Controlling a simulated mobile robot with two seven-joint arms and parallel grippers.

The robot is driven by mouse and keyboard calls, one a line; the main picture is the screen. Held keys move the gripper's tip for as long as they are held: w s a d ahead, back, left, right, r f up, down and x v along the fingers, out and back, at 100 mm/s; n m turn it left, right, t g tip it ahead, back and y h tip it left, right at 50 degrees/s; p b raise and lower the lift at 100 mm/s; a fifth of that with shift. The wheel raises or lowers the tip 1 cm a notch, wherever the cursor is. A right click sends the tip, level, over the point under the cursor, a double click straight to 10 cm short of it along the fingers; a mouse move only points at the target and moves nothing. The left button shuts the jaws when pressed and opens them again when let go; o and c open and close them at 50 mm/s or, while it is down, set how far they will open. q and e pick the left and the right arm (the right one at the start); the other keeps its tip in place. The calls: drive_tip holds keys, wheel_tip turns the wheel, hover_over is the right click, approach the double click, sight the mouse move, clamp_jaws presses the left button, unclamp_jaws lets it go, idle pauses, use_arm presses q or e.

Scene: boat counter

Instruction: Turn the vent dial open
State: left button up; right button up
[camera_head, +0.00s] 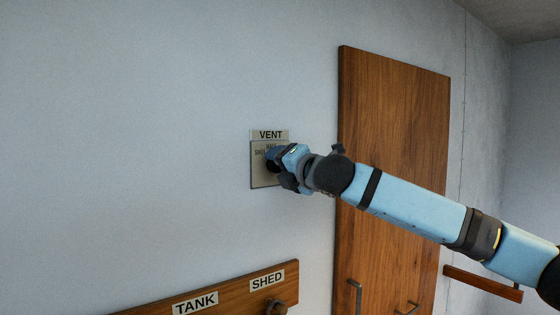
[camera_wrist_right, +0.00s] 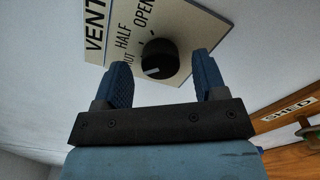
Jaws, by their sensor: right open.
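The vent dial is a round black knob (camera_wrist_right: 160,57) on a pale plate (camera_wrist_right: 200,30) lettered SHUT, HALF and OPEN. A white mark shows on the knob's lower-left side in the right wrist view, nearest the SHUT lettering and away from OPEN. In the head view the plate (camera_head: 262,180) is on the wall under a VENT label (camera_head: 268,135); my right gripper (camera_head: 275,158) covers the dial. In the right wrist view the right gripper (camera_wrist_right: 162,72) is open, its blue fingers on either side of the knob with gaps. My left gripper is out of view.
A wooden door panel (camera_head: 393,130) stands right of the plate, behind my right arm. Below is a wooden board (camera_head: 235,294) with TANK and SHED labels and a knob (camera_head: 276,306). The wall left of the plate is bare.

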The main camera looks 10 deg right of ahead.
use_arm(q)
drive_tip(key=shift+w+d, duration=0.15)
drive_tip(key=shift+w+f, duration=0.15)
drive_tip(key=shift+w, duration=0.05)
use_arm(e)
drive_tip(key=shift+w+a, duration=0.1)
drive_tip(key=shift+w, duration=0.3)
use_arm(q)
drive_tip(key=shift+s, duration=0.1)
use_arm(e)
drive_tip(key=c, duration=0.9)
